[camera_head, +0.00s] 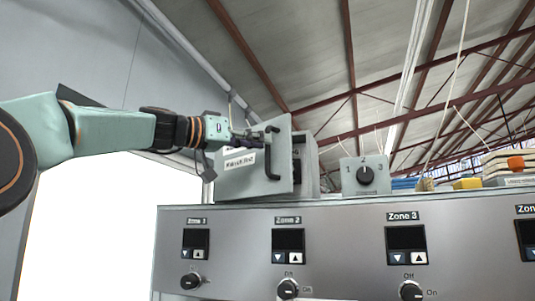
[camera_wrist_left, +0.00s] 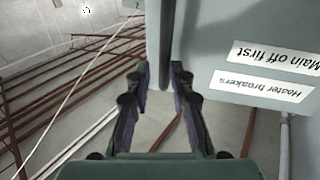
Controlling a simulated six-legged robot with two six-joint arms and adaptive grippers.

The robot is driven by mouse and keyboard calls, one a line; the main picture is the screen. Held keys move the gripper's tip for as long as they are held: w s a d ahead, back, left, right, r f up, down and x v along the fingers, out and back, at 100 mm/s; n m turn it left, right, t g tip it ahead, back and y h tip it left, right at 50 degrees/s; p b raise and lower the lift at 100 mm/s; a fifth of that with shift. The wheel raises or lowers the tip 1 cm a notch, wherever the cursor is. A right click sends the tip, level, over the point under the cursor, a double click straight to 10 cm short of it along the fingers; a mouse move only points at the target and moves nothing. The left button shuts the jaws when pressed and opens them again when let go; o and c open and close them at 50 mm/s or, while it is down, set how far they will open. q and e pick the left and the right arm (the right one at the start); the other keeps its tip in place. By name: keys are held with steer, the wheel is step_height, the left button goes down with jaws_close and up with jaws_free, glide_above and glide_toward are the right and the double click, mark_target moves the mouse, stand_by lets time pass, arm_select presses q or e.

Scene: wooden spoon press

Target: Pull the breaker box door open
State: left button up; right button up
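The breaker box door (camera_head: 250,170) is a grey panel with a black bar handle (camera_head: 272,155) and a "Main off first" label (camera_head: 240,161). It stands at an angle to the grey breaker box (camera_head: 306,165), swung partly open. My left gripper (camera_head: 262,137) is at the door's upper part, beside the handle. In the left wrist view my left gripper (camera_wrist_left: 160,72) has its fingers apart, with a narrow grey edge or bar of the door (camera_wrist_left: 225,35) between the tips. I cannot tell whether they touch it. My right gripper is not in view.
The box stands on a steel control panel (camera_head: 345,228) with zone displays and knobs. A small box with a rotary switch (camera_head: 366,175) stands right of it. Stacked goods with an orange block (camera_head: 515,163) are at far right. A wall is behind my left arm.

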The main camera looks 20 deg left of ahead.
arm_select(q)
steer(key=s+a+f+t+h+b, duration=0.2)
steer(key=s+f+b, duration=0.1)
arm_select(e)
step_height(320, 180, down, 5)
arm_select(q)
step_height(320, 180, up, 4)
steer(key=f+t+p, duration=0.1)
steer(key=p, duration=0.8)
glide_above(267, 168)
steer(key=shift+w+a+r, duration=0.1)
steer(key=shift+w+r, duration=0.15)
steer(key=shift+w, duration=0.05)
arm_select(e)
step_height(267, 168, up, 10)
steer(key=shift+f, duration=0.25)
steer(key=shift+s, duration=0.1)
arm_select(q)
jaws_close()
